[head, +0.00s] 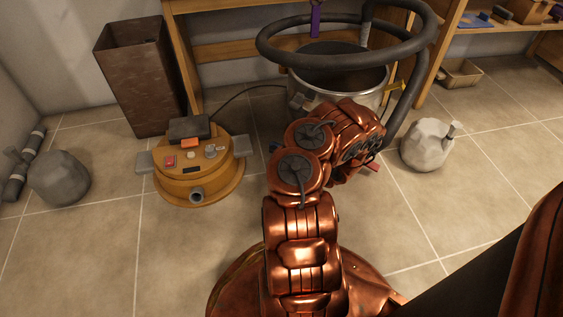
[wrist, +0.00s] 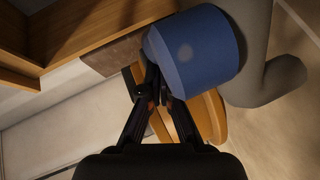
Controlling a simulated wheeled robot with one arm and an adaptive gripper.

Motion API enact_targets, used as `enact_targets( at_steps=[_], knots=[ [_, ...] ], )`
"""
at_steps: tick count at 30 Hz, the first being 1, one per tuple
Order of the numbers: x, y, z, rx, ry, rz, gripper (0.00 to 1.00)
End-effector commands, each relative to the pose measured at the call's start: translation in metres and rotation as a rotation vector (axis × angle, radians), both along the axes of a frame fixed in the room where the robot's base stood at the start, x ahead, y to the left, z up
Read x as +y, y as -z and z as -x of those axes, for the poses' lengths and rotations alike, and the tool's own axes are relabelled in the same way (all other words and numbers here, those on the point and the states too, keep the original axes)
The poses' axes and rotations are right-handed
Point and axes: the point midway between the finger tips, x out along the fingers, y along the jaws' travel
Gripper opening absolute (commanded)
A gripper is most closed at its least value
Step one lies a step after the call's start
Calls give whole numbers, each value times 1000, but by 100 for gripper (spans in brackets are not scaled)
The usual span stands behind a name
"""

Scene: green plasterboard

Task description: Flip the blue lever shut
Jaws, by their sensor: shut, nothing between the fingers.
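A thick blue piece (wrist: 195,48), which looks like the lever's rounded end, fills the upper middle of the wrist view. It lies next to a grey pipe. My gripper (wrist: 152,85) is shut and empty, with its fingertips at the blue piece's lower left edge. I cannot tell whether they touch it. In the head view my copper arm hides my fingertips and most of the lever.
A steel drum (head: 345,92) with a thick dark hose (head: 400,110) stands behind my arm. A round orange machine (head: 197,178) sits on the floor to the left. A brown bin (head: 140,85) and grey lumpy weights (head: 428,145) stand nearby. Tiled floor is clear at lower left.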

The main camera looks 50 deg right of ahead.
Motion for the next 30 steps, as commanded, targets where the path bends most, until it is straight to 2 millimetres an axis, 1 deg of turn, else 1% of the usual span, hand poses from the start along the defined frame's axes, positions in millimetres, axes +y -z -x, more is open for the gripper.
enact_targets(
  at_steps=[15, 19, 23, 29, 30],
  knots=[
    [-2, 0, 1, 0, 2, 0, 0],
    [0, -1, 1, 0, 2, -1, 0],
    [11, -7, 1, -1, 0, -3, 0],
    [39, -22, 3, -4, -1, -3, 0],
    [42, -24, 12, -2, 2, -5, 0]
  ],
)
